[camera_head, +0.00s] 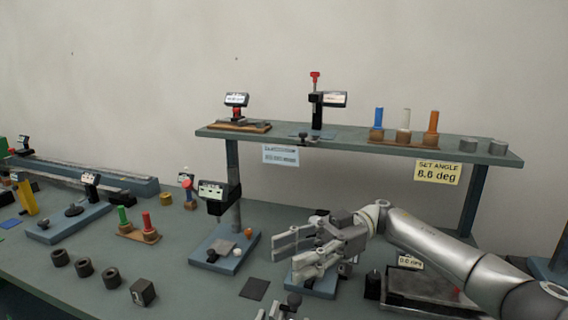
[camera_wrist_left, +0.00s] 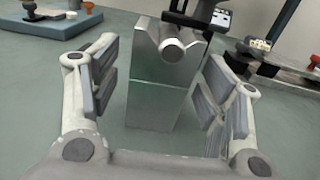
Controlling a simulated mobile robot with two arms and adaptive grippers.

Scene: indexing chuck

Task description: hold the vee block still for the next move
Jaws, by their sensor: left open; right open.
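In the left wrist view, the vee block (camera_wrist_left: 155,107) is a grey metal block standing upright, with a round bar (camera_wrist_left: 171,49) lying in the notch at its top. My left gripper (camera_wrist_left: 161,60) is open, with one finger on each side of the block. Gaps show between the block and both fingers. In the head view, only a small part of what looks like my left gripper (camera_head: 275,313) shows at the bottom edge. My right gripper (camera_head: 287,254) is open above the blue-based fixture (camera_head: 315,289). I cannot make out the vee block in the head view.
A raised shelf (camera_head: 350,147) stands at the back. A blue-based device with a display (camera_head: 212,195) stands left of my right gripper. Black rings (camera_head: 84,267) and a dark cube (camera_head: 143,292) lie at front left. A grey tray (camera_head: 425,284) sits below my right arm.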

